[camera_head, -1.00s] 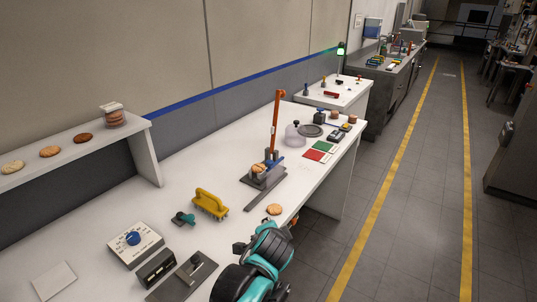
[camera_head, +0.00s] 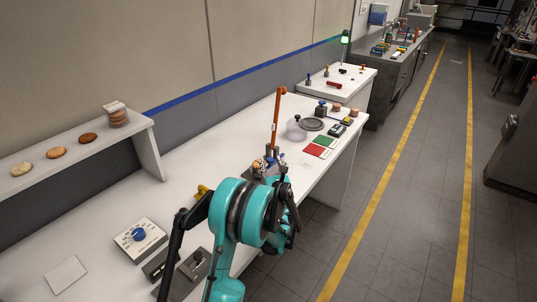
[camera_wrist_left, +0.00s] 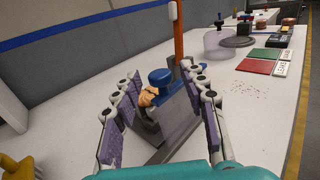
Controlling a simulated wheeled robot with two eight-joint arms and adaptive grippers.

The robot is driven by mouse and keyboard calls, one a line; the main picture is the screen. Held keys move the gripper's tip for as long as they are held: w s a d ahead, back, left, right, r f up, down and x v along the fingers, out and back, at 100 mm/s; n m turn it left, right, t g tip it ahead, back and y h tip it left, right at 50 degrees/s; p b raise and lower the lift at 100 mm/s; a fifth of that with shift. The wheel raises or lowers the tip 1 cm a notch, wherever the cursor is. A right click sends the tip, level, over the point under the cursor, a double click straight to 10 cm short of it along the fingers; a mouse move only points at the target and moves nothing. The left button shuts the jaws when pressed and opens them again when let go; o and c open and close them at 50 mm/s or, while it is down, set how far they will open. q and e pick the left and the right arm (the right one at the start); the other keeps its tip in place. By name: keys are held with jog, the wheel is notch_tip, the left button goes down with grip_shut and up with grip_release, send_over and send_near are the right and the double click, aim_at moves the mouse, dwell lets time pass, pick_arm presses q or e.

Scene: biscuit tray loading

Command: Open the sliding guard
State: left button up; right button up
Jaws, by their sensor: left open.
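The grey fixture (camera_wrist_left: 180,122) with a blue knob (camera_wrist_left: 159,77) stands on the white bench in the left wrist view; its grey upright plate appears to be the sliding guard. A brown biscuit (camera_wrist_left: 147,97) shows beside the knob, partly hidden. An orange post (camera_wrist_left: 178,32) rises behind it and also shows in the head view (camera_head: 278,115). My left gripper (camera_wrist_left: 163,82) is open, its purple-padded fingers spread on either side of the knob and plate, with no clear contact. In the head view, my arm hides most of the fixture. My right gripper is not in view.
A yellow handle (camera_head: 202,191), a dial box (camera_head: 140,238) and a lever plate (camera_head: 192,272) lie nearer on the bench. Behind the fixture are a clear dome (camera_head: 296,129), red and green cards and small devices. A biscuit shelf (camera_head: 145,125) stands at left.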

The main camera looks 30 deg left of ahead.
pick_arm(q)
jog(key=x, duration=0.6)
jog(key=shift+b, duration=0.45)
grip_shut()
